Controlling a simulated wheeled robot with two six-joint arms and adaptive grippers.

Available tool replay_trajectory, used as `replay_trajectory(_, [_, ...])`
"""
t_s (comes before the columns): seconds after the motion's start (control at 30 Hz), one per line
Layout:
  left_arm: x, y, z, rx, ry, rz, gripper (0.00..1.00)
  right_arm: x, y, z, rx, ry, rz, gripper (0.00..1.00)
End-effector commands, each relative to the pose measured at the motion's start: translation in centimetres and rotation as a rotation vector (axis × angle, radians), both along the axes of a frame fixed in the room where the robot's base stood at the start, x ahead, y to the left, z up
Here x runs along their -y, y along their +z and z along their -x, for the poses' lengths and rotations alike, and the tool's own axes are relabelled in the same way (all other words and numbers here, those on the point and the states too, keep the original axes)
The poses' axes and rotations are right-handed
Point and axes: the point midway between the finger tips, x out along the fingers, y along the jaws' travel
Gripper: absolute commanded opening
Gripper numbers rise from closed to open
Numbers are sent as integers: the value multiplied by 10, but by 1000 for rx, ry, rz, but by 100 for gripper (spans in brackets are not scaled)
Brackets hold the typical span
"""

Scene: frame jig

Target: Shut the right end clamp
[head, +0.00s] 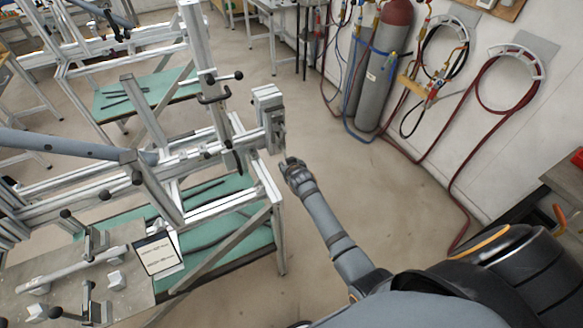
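The right end clamp (270,117) is a grey metal block with a plate at the right end of the jig's long rail. Dark clamp parts sit at its lower side; whether its jaw is open or shut is too small to tell. My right arm reaches up from the lower right, and my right gripper (287,162) is just below and right of the clamp. Its fingers are small and partly hidden by my wrist, so I cannot tell whether they are open or touch the clamp. My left gripper is not in view.
The aluminium jig frame (264,180) stands on the left, with a black-knobbed lever (218,88) near the clamp. A bench (140,290) with a card (158,254) is at lower left. Gas cylinders (380,75) and hoses line the right wall. The floor between is clear.

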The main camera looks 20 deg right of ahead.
Motion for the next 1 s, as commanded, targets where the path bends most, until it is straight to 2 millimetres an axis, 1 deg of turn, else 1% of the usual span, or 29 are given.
replay_trajectory(0.03, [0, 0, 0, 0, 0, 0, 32, -2, 5, 9, 0, 0, -1, 33])
replay_trajectory(0.2, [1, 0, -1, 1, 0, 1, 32, -9, 28, 42, -1, 0, -3, 33])
replay_trajectory(0.3, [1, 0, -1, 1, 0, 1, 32, -12, 40, 58, -2, -1, -2, 33])
replay_trajectory(0.4, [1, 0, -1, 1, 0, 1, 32, -14, 48, 70, -2, -1, -2, 33])
replay_trajectory(0.53, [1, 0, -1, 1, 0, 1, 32, -16, 54, 77, -1, 1, -1, 33])
replay_trajectory(0.77, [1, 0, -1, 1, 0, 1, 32, -16, 55, 78, -1, 0, 1, 33])
replay_trajectory(0.8, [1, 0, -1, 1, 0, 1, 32, -16, 55, 78, -1, 0, 1, 31])
replay_trajectory(0.87, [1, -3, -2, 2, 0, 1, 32, -16, 50, 78, -2, 5, 6, 23])
replay_trajectory(0.9, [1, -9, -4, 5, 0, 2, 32, -16, 39, 77, -3, 18, 18, 18])
replay_trajectory(0.97, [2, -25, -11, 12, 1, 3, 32, -18, 11, 75, -3, 58, 60, 10])
replay_trajectory(1.0, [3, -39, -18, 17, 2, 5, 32, -19, -17, 74, -1, 101, 105, 4])
